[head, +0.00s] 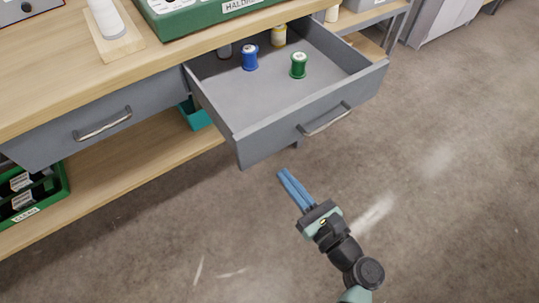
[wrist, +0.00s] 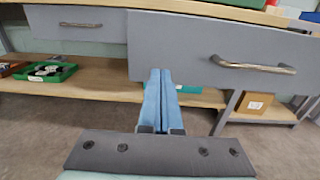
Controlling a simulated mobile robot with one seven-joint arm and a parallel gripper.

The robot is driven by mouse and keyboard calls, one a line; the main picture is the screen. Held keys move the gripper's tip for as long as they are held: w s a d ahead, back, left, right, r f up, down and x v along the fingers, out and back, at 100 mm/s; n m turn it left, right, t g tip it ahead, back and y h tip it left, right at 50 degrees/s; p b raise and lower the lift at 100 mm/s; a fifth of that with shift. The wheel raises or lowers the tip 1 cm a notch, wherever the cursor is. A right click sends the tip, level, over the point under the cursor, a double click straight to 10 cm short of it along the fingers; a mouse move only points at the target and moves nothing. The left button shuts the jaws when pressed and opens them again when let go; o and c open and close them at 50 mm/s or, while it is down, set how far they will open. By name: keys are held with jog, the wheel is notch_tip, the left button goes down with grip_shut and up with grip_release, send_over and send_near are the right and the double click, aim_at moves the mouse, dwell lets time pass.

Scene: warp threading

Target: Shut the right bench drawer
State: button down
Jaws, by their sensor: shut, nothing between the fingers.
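The right bench drawer (head: 262,130) is grey and pulled well out from under the wooden bench top in the head view. Its front panel carries a metal bar handle (head: 325,119). Inside stand a blue spool (head: 250,58), a green spool (head: 298,65), a yellow spool (head: 279,35) and another small item near the back. My gripper (head: 284,173) has blue fingers pressed together, empty, in front of and below the drawer front. In the wrist view, the fingertips (wrist: 160,73) overlap the lower left part of the drawer front (wrist: 200,50), left of its handle (wrist: 253,65); contact cannot be told.
The left drawer (head: 90,125) is closed. Below is a wooden shelf (head: 150,172) with a green crate (head: 36,193) and a teal bin (head: 194,114). A green box (head: 205,15) sits on the bench top (head: 60,70). The concrete floor in front is clear.

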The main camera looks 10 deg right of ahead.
aim_at(262, 148)
jog(key=x, duration=0.7)
jog(key=shift+b, duration=0.4)
jog(key=shift+w, duration=0.1)
